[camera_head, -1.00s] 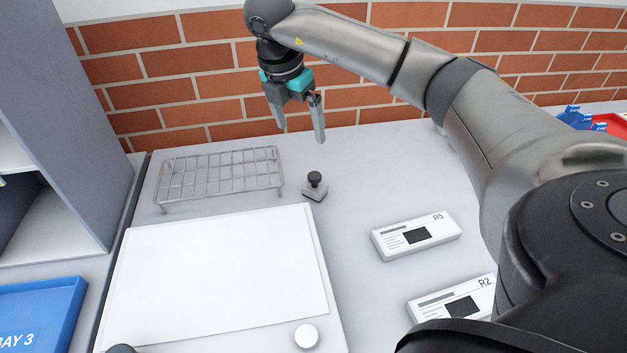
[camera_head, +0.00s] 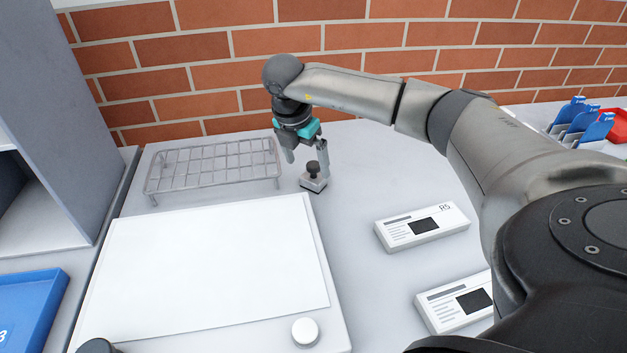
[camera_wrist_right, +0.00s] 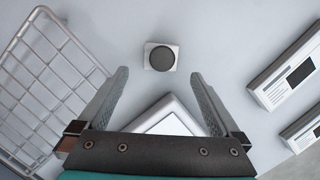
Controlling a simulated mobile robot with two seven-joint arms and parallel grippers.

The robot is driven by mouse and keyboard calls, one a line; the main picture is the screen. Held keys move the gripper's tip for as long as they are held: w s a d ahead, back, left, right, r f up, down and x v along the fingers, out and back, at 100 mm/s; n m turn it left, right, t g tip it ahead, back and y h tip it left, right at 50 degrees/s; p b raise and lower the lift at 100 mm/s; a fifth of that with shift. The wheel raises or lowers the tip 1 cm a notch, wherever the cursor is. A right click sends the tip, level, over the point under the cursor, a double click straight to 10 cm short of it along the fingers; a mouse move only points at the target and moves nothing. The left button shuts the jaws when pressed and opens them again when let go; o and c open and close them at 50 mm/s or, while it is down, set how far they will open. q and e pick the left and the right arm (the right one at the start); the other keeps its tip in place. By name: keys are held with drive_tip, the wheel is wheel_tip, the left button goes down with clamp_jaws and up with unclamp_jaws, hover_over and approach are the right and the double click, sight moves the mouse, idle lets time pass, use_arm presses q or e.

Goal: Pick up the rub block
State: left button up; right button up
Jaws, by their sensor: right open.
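The rub block (camera_head: 313,181) is a small light grey block with a round black knob on top. It stands upright on the table, between the wire rack and the R5 box. My right gripper (camera_head: 306,160) is open and empty, just above and behind the block in the head view. In the right wrist view the block (camera_wrist_right: 161,57) lies ahead of the two fingertips, near the middle between them and apart from both fingers (camera_wrist_right: 158,78). My left gripper does not show.
A wire rack (camera_head: 213,170) stands close on the left. A white board (camera_head: 205,265) with a round white knob (camera_head: 305,332) lies in front. A box marked R5 (camera_head: 422,226) and another box (camera_head: 457,301) lie to the right. Blue holders (camera_head: 582,122) stand at far right.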

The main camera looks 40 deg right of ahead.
sight(311, 166)
drive_tip(key=x, duration=0.2)
drive_tip(key=b+x, duration=0.1)
drive_tip(key=x, duration=0.2)
drive_tip(key=shift+d+f, duration=0.2)
drive_tip(key=shift+d, duration=0.3)
drive_tip(key=shift+w, duration=0.1)
clamp_jaws()
idle(0.3)
drive_tip(key=shift+r, duration=0.1)
